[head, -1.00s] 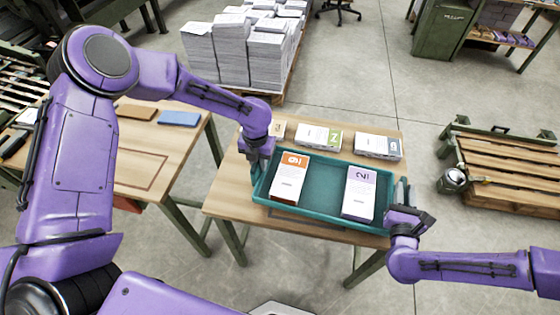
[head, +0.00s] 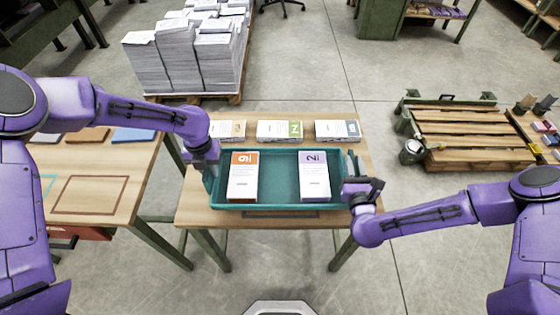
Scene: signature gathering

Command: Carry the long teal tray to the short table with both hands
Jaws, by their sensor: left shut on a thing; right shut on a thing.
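The long teal tray (head: 278,207) is on or just above the small wooden table (head: 205,218) in the middle of the head view; I cannot tell if it touches the top. An orange-and-white pack (head: 244,176) lies at its left and a lilac-and-white pack (head: 314,176) at its right. My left gripper (head: 209,178) is shut on the tray's left end. My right gripper (head: 352,178) is shut on its right end. The fingertips are partly hidden.
Several packs, such as the green-marked one (head: 280,130), line the table's back edge. A longer wooden table (head: 95,190) stands at the left. Paper stacks (head: 190,55) stand behind. A wooden pallet (head: 470,130) lies right, with clear floor between.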

